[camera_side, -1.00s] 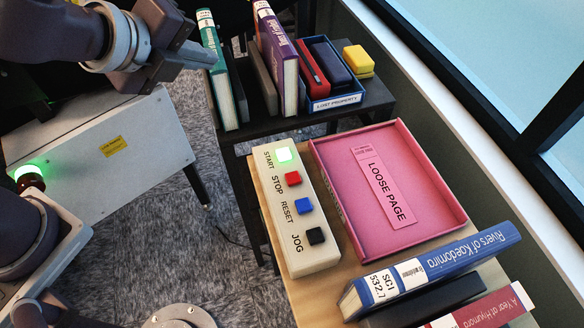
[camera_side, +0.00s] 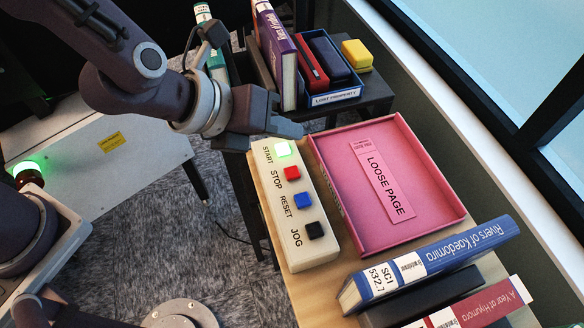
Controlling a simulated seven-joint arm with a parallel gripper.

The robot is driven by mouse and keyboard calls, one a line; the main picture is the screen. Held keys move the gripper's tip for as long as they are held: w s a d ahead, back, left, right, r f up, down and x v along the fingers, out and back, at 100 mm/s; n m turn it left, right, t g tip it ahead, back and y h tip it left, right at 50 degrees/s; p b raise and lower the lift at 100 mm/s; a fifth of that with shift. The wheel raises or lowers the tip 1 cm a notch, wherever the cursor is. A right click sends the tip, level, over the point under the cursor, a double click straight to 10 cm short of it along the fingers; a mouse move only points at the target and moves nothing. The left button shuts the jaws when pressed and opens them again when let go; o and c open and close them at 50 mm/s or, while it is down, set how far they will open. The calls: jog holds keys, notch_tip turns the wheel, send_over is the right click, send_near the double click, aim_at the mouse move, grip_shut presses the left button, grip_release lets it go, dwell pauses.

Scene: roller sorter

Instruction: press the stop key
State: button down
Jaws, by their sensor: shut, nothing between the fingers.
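The black jog key (camera_side: 315,230) is nearest. My gripper (camera_side: 298,131) is shut and empty. In the picture it shows just above the far end of the key box, beyond the start key, apart from the red key. Its height over the box is hard to tell.
A pink tray (camera_side: 457,205) labelled LOOSE PAGE lies right of the key box. Books, including a blue one (camera_side: 440,262), lie at the near right. Behind, a dark shelf holds upright books (camera_side: 279,60) and a lost property box (camera_side: 335,98). A green lamp (camera_side: 28,170) glows at left.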

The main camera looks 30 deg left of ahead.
aim_at(287, 174)
notch_tip(287, 174, down, 8)
jog(key=shift+r, duration=0.2)
dwell(2.1)
jog(key=shift+f, duration=0.4)
jog(key=shift+f, duration=0.4)
dwell(0.4)
jog(key=shift+r, duration=0.8)
jog(key=shift+r, duration=2.55)
